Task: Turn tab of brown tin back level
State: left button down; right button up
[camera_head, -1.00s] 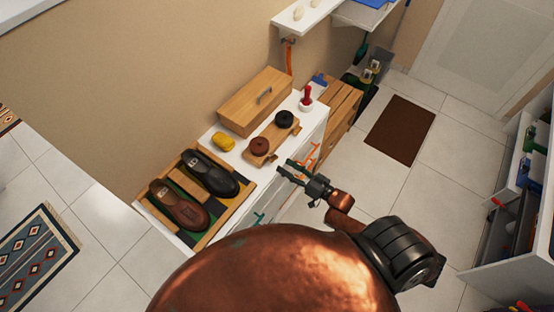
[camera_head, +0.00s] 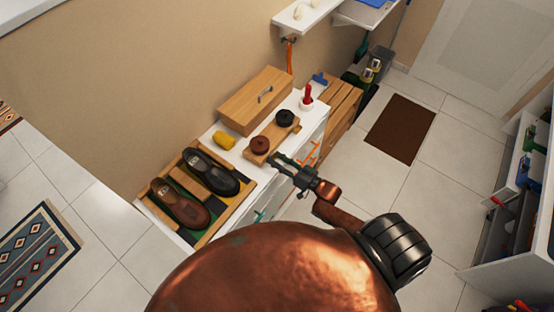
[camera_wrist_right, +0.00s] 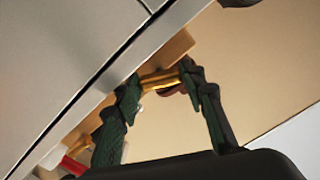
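The brown tin (camera_head: 260,145) sits on a small wooden board (camera_head: 273,137) on top of the white cabinet, in front of the black tin (camera_head: 285,118). My right gripper (camera_head: 279,161) is beside the brown tin, at the cabinet's front edge. In the right wrist view its two green fingers are apart (camera_wrist_right: 162,76), with the gold side of a tin (camera_wrist_right: 160,82) showing between them, apparently the brown one. I cannot make out the tab or its angle, nor whether the fingers touch it. My left gripper is not in view.
A wooden box (camera_head: 254,100) stands behind the board. A yellow cloth-like item (camera_head: 224,139) and a tray with two shoes (camera_head: 208,172) are to the left. A red-handled item (camera_head: 307,97) stands at the right. Open floor lies right of the cabinet.

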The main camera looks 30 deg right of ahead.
jog(key=c, duration=0.3)
jog(key=n, duration=0.5)
jog(key=shift+n, duration=0.3)
jog(key=o, duration=0.9)
jog(key=shift+c, duration=0.2)
